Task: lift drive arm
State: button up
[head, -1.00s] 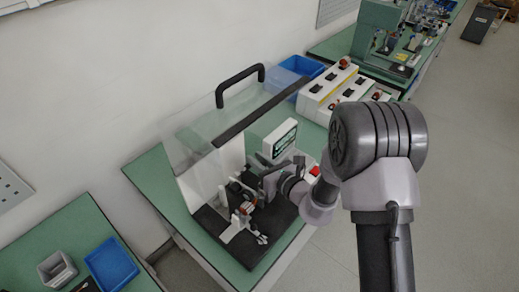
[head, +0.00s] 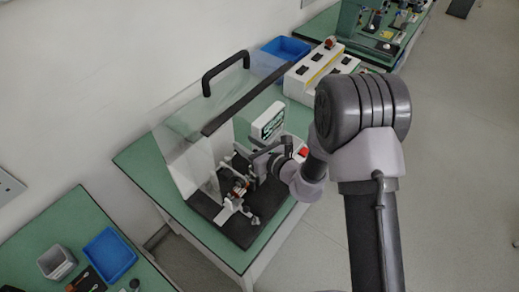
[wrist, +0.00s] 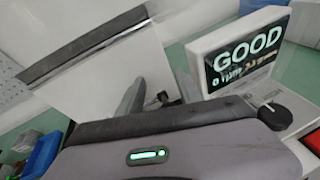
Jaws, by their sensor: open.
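The stator tester (head: 222,226) stands on a green table in the head view, with a black base and small white and dark fixture parts. A small orange-brown part (head: 240,187) sits among them. I cannot tell for sure which part is the drive arm. My gripper (head: 257,160) is open over the tester's right side, beside the display; its jaws are small and partly merge with dark parts. In the wrist view my gripper's grey body fills the bottom, and a grey finger-like shape (wrist: 128,98) shows above it. The display (wrist: 245,50) reads "GOOD".
A clear cover with a black handle (head: 224,70) stands raised over the tester. A red button (head: 303,152) is close to my wrist. A blue bin (head: 286,48) and a white switch box (head: 318,76) stand behind. Another green table (head: 55,232) is at lower left.

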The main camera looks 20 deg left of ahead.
jog(key=p+v, duration=0.1)
jog(key=v, duration=1.5)
jog(key=shift+s+d, duration=0.2)
jog(key=shift+d, duration=0.05)
